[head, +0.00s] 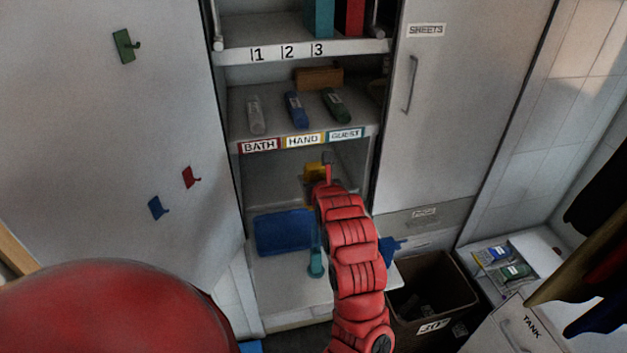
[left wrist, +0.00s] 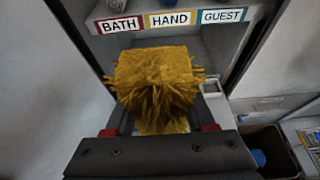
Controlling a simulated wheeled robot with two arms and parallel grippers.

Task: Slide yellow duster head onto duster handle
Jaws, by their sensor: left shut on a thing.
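The yellow duster head (left wrist: 155,80) is a fluffy block between the fingers of my left gripper (left wrist: 157,112) in the left wrist view. My left gripper is shut on it. In the head view the yellow head (head: 314,172) shows partly behind my left gripper (head: 322,170), below the BATH, HAND and GUEST labels. A teal upright piece with a rounded lower end (head: 316,264) stands beside my red arm over the lower shelf. It may be the duster handle; its upper part is hidden by the arm. My right gripper is not in view.
A blue block-like thing (head: 284,233) lies on the lower shelf (head: 283,285). The labelled shelf (head: 240,138) above holds several small items. Cabinet doors flank the opening. A dark bin (head: 462,296) stands at the right, next to a white counter (head: 540,248).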

